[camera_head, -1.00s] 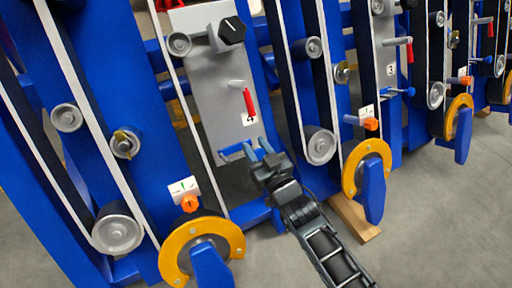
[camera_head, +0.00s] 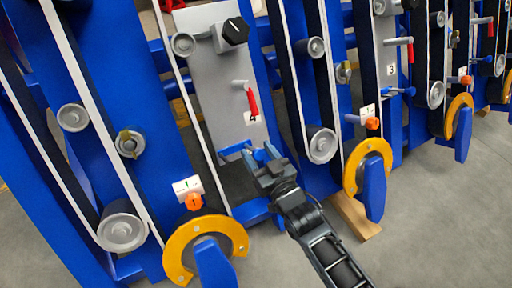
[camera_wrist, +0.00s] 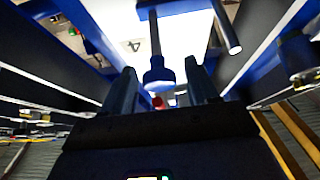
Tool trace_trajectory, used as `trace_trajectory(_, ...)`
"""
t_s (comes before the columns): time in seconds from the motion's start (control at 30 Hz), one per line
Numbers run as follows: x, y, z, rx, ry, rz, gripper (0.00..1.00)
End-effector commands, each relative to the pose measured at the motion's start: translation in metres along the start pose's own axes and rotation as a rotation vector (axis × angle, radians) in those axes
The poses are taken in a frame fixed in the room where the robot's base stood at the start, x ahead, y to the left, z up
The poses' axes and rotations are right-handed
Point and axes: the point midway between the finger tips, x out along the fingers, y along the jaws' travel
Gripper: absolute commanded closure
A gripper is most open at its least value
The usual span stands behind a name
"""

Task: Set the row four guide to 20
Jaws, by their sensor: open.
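The row four panel (camera_head: 205,75) is a grey upright plate with a small white label and a red-handled lever (camera_head: 252,104). The row four guide (camera_head: 234,149) is a blue part low on this panel; no setting can be read on it. My gripper (camera_head: 262,155) is open beside the guide's right end and partly hides it. In the wrist view, a blue knob on a rod (camera_wrist: 158,74) lies ahead, between the two fingers (camera_wrist: 160,92). Whether the fingers reach around it cannot be told. The label 4 (camera_wrist: 133,46) shows beyond.
A yellow wheel rim (camera_head: 180,251) with an orange indicator (camera_head: 194,201) stands at lower left. Another yellow wheel rim (camera_head: 351,172) is to the right. Belts and rollers (camera_head: 121,228) flank the panel. Row three (camera_head: 390,71) is further right. The grey floor at lower right is clear.

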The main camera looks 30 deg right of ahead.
Motion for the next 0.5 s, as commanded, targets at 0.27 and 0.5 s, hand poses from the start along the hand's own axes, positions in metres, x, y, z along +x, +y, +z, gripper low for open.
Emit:
trace_trajectory(0.27,-0.045,0.000,-0.002,0.000,-0.002,0.000,0.41)
trace_trajectory(0.5,-0.060,0.000,-0.001,0.001,-0.001,0.001,0.41)
